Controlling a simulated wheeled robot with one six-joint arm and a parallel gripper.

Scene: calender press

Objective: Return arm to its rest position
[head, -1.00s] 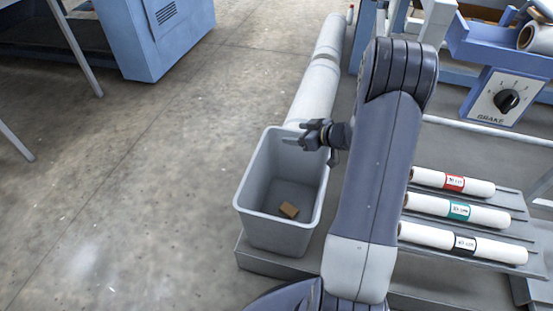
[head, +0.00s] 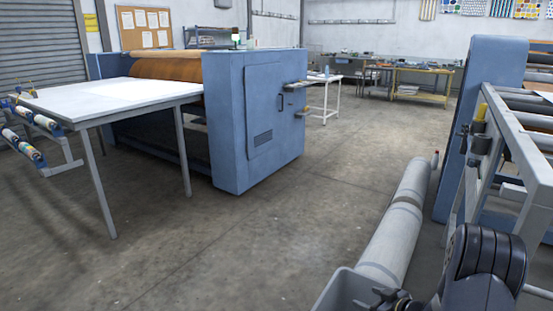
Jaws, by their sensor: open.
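My arm (head: 486,268) shows at the bottom right of the head view, cut off by the lower edge. Its dark rounded joint is uppermost. My gripper (head: 385,302) shows only in part at the bottom edge, over the grey bin (head: 343,288). It is open, and I see nothing held in it. The lower part of the arm and most of the bin are out of view.
A long grey roll (head: 391,243) lies on the floor behind the bin. A grey metal frame (head: 487,160) stands close on the right. A blue calender press (head: 255,120) and white table (head: 105,97) stand at left. The middle floor is clear.

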